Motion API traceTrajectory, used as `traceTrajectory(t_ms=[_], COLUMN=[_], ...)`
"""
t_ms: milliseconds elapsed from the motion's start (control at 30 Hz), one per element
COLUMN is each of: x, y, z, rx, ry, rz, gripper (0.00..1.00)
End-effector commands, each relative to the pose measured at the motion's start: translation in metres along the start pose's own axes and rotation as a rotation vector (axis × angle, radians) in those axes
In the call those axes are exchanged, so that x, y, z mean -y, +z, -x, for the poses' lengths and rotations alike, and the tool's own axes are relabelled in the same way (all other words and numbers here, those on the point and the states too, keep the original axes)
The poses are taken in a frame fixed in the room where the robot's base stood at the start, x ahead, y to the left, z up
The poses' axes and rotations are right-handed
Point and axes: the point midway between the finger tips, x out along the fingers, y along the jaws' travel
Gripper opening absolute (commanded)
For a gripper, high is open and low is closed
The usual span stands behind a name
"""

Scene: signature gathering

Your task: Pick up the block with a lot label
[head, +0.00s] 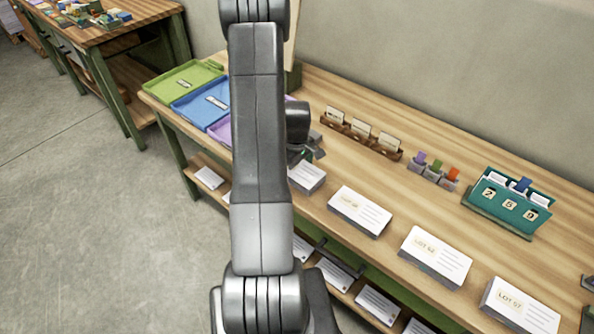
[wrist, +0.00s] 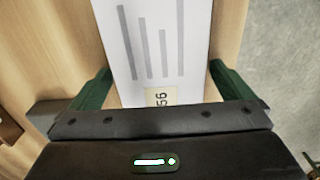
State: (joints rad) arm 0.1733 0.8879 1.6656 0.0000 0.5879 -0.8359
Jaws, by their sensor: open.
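A white block (wrist: 150,45) with printed grey lines and a small cream label ending in "56" lies on the wooden table, partly under my gripper. My gripper (wrist: 160,72) is open, with one green finger on each side of this block; I cannot tell whether they touch it. Three similar blocks lie in a row to the right: one (head: 360,212) with an unclear label, LOT 62 (head: 436,255) and LOT 57 (head: 520,305).
Green (head: 165,84) and blue (head: 190,105) trays and a partly hidden purple tray (head: 222,133) lie left. Behind the blocks are a card rack (head: 350,132), small coloured stamps (head: 434,173) and a teal number stand (head: 508,206).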

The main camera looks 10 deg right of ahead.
Motion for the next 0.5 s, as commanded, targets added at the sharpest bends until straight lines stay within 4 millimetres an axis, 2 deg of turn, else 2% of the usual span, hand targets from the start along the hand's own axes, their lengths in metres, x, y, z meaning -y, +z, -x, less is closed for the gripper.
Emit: traceTrajectory(t_ms=[167,267,467,500], x=[-0.0001,-0.0001,-0.0001,-0.0003], y=[-0.0001,0.0000,0.0000,-0.0001], z=[-0.0002,-0.0002,-0.0001,0.0003], rx=[0.000,0.000,0.000,0.000], ry=[0.000,0.000,0.000,0.001], rz=[0.000,0.000,0.000,0.000], gripper=[1.00,0.84,0.45,0.45])
